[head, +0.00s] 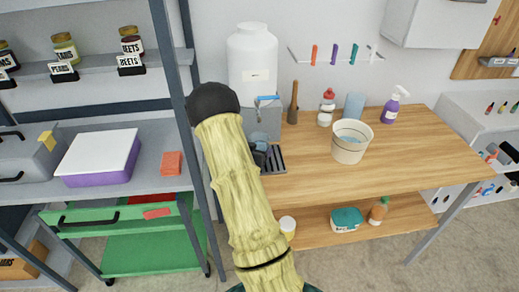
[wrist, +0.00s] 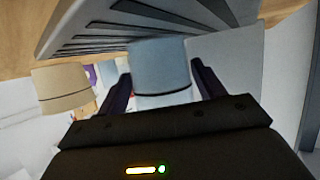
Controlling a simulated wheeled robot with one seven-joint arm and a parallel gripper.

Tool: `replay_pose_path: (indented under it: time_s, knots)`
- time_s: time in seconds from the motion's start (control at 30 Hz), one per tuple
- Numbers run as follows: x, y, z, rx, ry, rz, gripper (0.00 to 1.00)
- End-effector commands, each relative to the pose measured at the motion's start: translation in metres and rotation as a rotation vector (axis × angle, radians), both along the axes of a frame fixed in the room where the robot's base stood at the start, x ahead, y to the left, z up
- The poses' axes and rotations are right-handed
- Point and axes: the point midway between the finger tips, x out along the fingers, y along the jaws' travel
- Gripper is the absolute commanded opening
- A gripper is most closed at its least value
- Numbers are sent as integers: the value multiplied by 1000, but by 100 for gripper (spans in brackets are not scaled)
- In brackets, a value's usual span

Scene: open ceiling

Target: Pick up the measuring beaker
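The measuring beaker seems to be the blue-grey cylinder (wrist: 160,70) in the middle of the wrist view, which looks upside down. It appears to stand at the slatted dark rack (wrist: 120,35). My gripper (wrist: 163,80) is open, with one dark finger on each side of the cylinder. A narrow gap shows at the left finger; whether the right finger touches it I cannot tell. In the head view a small bluish shape (head: 260,138) shows beside the rack (head: 273,158), partly hidden by my arm. My gripper is mostly hidden there too.
A striped bucket (head: 350,143), a blue cup (head: 355,104), a spray bottle (head: 392,106) and a red-capped bottle (head: 326,108) stand on the wooden table (head: 420,150). A large white jug (head: 252,55) stands behind the rack. A metal shelf (head: 176,90) is left. The table's front right is clear.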

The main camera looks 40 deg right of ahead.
Motion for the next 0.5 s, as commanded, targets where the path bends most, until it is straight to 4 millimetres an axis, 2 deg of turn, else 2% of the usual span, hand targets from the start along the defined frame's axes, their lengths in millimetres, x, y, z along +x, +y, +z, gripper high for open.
replay_pose_path:
  time_s: [0.03, 0.13, 0.2, 0.5]
  knots:
    - [0, 0, 0, 0, 0, 0, 58]
    - [0, 0, 0, 0, 0, 0, 38]
    - [0, 0, 1, -1, 0, 0, 29]
    - [0, 0, 1, -1, 0, 0, 29]
